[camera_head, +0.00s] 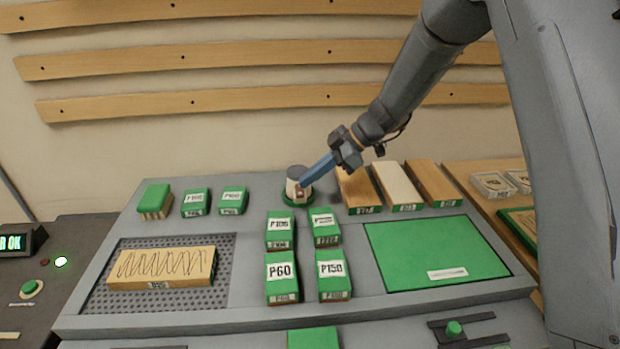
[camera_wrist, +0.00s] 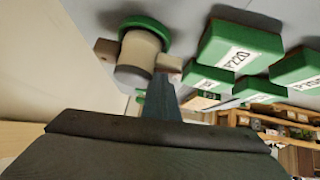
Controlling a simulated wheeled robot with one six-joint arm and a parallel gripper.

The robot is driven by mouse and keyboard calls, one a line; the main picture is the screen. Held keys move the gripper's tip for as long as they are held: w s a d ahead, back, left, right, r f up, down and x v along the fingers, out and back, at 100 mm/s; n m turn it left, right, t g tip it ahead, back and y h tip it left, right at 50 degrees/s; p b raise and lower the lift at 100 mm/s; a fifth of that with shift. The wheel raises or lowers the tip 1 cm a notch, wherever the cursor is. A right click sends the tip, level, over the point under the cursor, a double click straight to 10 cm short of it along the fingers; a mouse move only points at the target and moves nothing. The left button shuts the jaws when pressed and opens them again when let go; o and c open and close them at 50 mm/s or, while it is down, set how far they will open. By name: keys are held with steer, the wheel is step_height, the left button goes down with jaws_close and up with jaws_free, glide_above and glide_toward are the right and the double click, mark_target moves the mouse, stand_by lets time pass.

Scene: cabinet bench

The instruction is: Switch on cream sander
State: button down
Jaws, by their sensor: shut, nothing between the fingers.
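The cream sander (camera_head: 291,190) stands upright at the back middle of the grey bench. It has a grey top, a cream body and a green base. A small brownish part (camera_head: 300,193) shows on its right front side. My gripper (camera_head: 304,184) is shut and empty, its blue fingers slanting down from the right with the tips at the sander. In the wrist view the sander (camera_wrist: 138,50) is just beyond the shut fingertips (camera_wrist: 160,78).
Wooden blocks (camera_head: 399,186) stand right of the sander. Green-topped, labelled blocks (camera_head: 281,270) stand in front and to the left. A green mat (camera_head: 435,250) is at right, and a scribbled board (camera_head: 162,267) lies on a perforated plate (camera_head: 220,290) at left.

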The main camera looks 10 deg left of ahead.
steer(key=shift+w+f+m+g+b, duration=0.35)
steer(key=shift+f+g+b, duration=0.2)
steer(key=shift+b, duration=0.45)
steer(key=shift+s, duration=0.25)
steer(key=shift+s+d+r, duration=0.15)
steer(key=shift+s+r, duration=0.05)
steer(key=shift+s, duration=0.45)
steer(key=shift+r, duration=0.1)
steer(key=w+a+r+b+v, duration=0.1)
steer(key=a+r+b+v, duration=0.1)
steer(key=v, duration=1)
steer(key=shift+r+b, duration=0.2)
steer(key=shift+b, duration=0.1)
